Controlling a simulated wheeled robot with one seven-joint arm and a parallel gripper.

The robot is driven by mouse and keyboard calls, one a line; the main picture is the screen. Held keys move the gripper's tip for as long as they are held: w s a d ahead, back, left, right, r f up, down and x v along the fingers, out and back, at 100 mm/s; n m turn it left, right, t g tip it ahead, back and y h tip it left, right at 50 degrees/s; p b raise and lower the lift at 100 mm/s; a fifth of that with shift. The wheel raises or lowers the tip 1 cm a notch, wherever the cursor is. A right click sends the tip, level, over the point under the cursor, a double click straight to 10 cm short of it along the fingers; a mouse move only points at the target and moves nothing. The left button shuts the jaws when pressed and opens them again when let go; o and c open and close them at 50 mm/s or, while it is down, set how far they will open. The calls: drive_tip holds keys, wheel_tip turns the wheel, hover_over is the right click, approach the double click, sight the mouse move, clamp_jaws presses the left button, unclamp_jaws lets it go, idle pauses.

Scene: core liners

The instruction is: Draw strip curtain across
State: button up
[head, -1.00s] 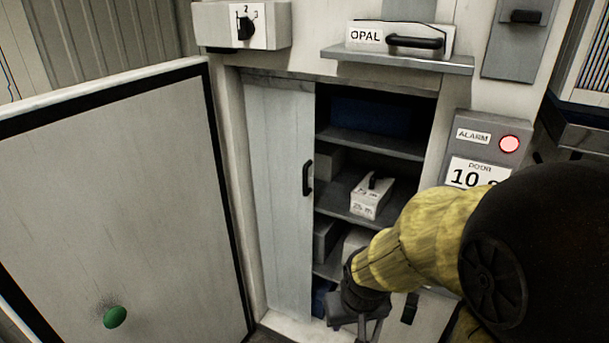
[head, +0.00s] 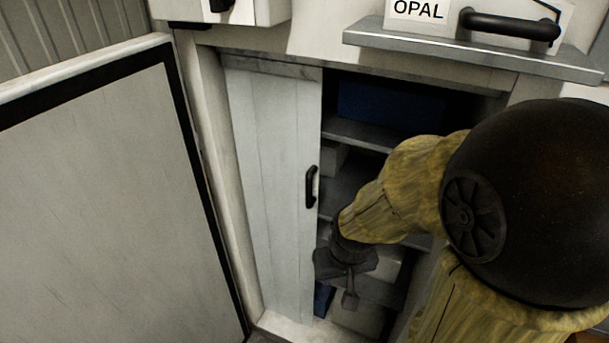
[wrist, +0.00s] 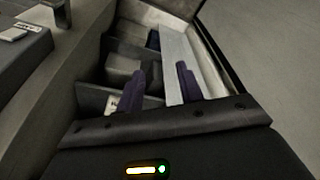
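The strip curtain (head: 270,190) is a pale grey hanging panel, bunched at the left side of the cabinet opening. A black handle (head: 312,187) sits on its right edge. The curtain also shows in the wrist view as a light band (wrist: 178,62) beyond and between my fingers. My gripper (head: 345,280) is in front of the opening, below and to the right of the handle. In the wrist view my gripper (wrist: 160,88) has its two dark fingers apart, with no grip on the curtain visible. The handle cannot be made out in the wrist view.
The open cabinet door (head: 100,200) stands at the left with a black seal. Shelves (head: 355,133) with a blue box (head: 390,103) and grey boxes lie behind the opening. A ledge (head: 480,52) with a case labelled OPAL (head: 420,10) juts out above.

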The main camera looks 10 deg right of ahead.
drive_tip(key=shift+w, duration=0.4)
